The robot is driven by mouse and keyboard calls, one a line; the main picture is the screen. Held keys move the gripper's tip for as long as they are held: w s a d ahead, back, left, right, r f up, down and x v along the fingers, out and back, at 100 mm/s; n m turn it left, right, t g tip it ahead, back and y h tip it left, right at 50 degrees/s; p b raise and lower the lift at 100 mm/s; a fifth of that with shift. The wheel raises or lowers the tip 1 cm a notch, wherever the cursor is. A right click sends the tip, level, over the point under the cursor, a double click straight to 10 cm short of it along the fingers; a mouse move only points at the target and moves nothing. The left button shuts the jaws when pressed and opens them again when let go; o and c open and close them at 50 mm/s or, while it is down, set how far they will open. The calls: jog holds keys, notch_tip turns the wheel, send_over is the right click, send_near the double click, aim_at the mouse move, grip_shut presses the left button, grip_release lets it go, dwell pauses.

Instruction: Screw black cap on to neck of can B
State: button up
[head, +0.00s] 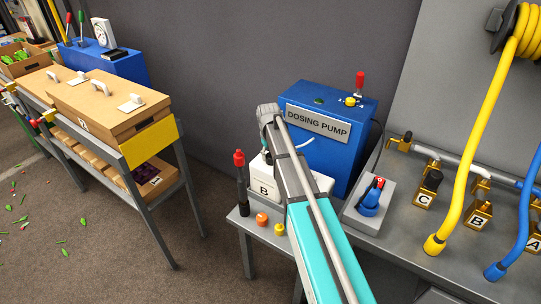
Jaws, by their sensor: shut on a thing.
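Can B (264,180) is a white can with a "B" label, standing on the grey bench in front of the blue dosing pump. My arm crosses in front of it and hides its right middle part and its neck. My gripper (267,147) is above the can's top, mostly hidden behind my own arm. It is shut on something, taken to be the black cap. The fingertips and the cap itself are hidden, so I cannot tell whether the cap touches the neck.
An orange cap (262,218) and a yellow cap (279,229) lie at the bench's front edge. A red-topped dark tool (241,180) stands left of the can. The dosing pump (330,125) stands close behind. A blue-handled device (371,198) and hoses are on the right.

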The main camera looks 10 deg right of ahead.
jog(key=o, duration=1.3)
jog(key=shift+n, duration=0.3)
jog(key=n, duration=0.4)
jog(key=shift+s+a, duration=0.1)
jog(key=shift+a, duration=0.05)
jog(key=shift+s+a+n, duration=0.1)
jog(key=shift+n, duration=2.2)
jog(key=n, duration=0.5)
jog(key=shift+s, duration=0.15)
jog(key=shift+s+n, duration=0.15)
jog(key=shift+n, duration=1.95)
